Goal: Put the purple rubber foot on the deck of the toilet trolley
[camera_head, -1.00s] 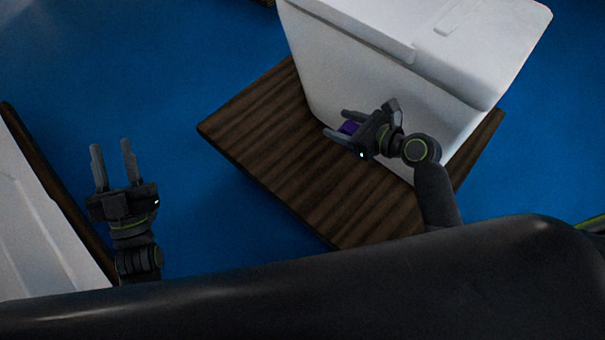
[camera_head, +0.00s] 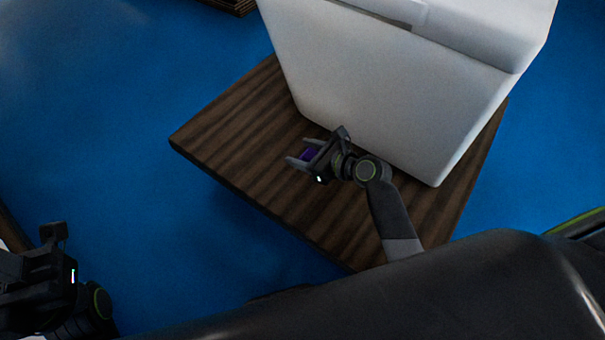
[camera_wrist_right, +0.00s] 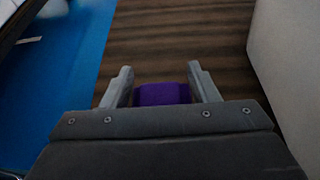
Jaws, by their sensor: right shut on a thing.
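The purple rubber foot (camera_head: 309,154) is between the fingers of my right gripper (camera_head: 304,154), which is shut on it. It also shows in the right wrist view (camera_wrist_right: 162,94) between both fingers. The gripper is over the brown wood-grain deck of the toilet trolley (camera_head: 235,135), close to the white toilet (camera_head: 400,90) standing on it. I cannot tell whether the foot touches the deck. My left gripper (camera_head: 40,240) is at the lower left edge, away from the trolley; its fingers are partly cut off or turned, so its opening is unclear.
The blue floor (camera_head: 110,110) is clear left of the trolley. A second wooden deck edge (camera_head: 235,4) shows at the top. The toilet's white wall (camera_wrist_right: 285,60) stands to the right in the right wrist view. Bare deck lies left of the toilet.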

